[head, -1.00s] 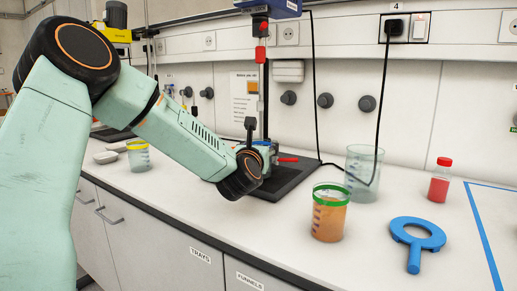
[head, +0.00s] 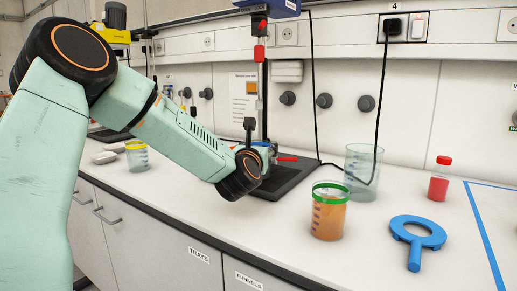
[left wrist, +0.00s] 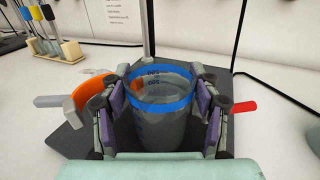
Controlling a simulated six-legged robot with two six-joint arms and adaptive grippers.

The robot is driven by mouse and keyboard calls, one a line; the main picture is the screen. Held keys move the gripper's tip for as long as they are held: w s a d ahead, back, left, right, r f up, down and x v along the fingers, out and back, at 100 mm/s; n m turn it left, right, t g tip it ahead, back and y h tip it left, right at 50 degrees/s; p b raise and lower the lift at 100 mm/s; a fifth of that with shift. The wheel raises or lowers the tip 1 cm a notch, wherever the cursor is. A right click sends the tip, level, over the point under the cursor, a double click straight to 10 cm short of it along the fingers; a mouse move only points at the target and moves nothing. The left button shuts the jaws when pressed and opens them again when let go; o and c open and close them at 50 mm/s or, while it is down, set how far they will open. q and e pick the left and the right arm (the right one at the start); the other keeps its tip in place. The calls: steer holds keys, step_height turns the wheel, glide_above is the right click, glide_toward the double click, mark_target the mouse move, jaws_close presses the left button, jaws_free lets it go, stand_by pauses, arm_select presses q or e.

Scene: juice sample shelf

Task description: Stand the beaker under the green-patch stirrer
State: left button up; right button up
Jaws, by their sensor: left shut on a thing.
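A clear beaker with a blue band (left wrist: 160,108) stands upright over the dark base plate in the left wrist view. My left gripper (left wrist: 163,118) is shut on it, with purple pads on both sides. In the head view my left wrist hides most of the beaker. The stirrer (head: 274,8) above has a blue motor cut off by the picture's top and a dark base plate (head: 292,181); I see no green patch on it. Whether the beaker touches the plate cannot be told. My right gripper is out of view.
A green-banded beaker of orange liquid (head: 329,213), a larger clear beaker (head: 362,166), a red bottle (head: 439,181) and a blue ring with a handle (head: 416,236) stand or lie to the right. A yellow-banded beaker (head: 138,158) and a yellow stirrer (head: 115,17) are at left.

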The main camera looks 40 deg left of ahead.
arm_select(q)
steer(key=o, duration=1.6)
steer(key=v, duration=1.2)
steer(key=shift+w, duration=0.15)
steer(key=x, duration=1.1)
steer(key=shift+w+a, duration=0.25)
steer(key=shift+w, duration=0.1)
steer(key=shift+s+r, duration=0.1)
